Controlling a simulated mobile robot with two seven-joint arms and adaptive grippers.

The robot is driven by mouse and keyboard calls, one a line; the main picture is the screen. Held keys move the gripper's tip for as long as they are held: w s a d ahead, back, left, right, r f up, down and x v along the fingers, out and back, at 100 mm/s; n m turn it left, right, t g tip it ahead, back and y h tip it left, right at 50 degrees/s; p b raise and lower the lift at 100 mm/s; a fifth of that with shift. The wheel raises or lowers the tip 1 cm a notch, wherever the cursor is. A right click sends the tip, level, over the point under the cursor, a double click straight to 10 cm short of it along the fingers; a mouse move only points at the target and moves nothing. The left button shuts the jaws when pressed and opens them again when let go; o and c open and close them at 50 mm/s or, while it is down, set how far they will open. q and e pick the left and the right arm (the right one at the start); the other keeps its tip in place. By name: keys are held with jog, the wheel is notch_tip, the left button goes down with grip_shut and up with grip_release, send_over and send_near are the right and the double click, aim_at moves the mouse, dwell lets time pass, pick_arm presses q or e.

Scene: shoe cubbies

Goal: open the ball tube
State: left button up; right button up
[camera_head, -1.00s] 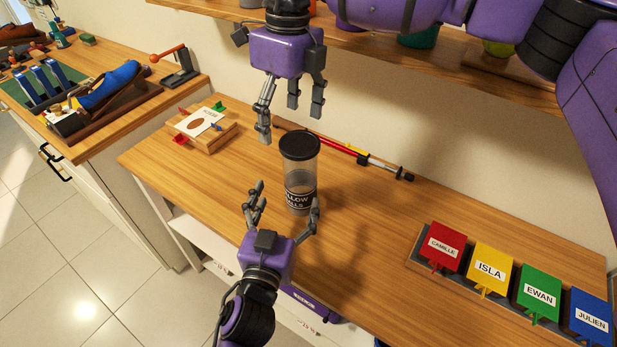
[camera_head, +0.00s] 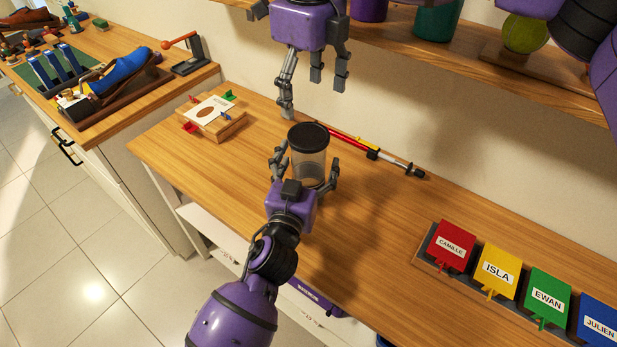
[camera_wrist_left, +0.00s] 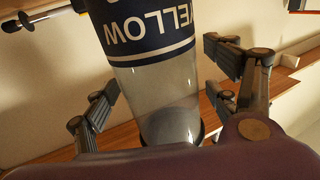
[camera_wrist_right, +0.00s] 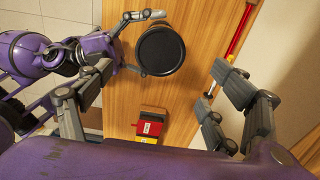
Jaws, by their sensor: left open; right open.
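The ball tube (camera_head: 310,166) is a clear, upright cylinder with a black lid (camera_head: 308,137), standing on the wooden counter. Its dark label with "YELLOW" shows in the left wrist view (camera_wrist_left: 150,38); the tube's lower part is hidden by my left gripper in the head view. My left gripper (camera_head: 306,168) is open, with fingers on both sides of the tube; I cannot tell whether they touch it. My right gripper (camera_head: 314,96) is open and empty, fingers pointing down, above and behind the lid.
Name tags in a dark tray (camera_head: 425,262) lie at the right. A shelf (camera_head: 400,55) hangs above.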

aim_at(308, 135)
pick_arm(q)
jog(key=c, duration=1.8)
pick_arm(e)
jog(key=shift+o, duration=0.3)
notch_tip(308, 135, down, 8)
jog(key=m, duration=0.4)
jog(key=shift+m, duration=0.3)
jog(key=c, duration=1.4)
jog(key=shift+o, duration=0.2)
jog(key=shift+r, duration=0.2)
jog(key=shift+r, duration=1)
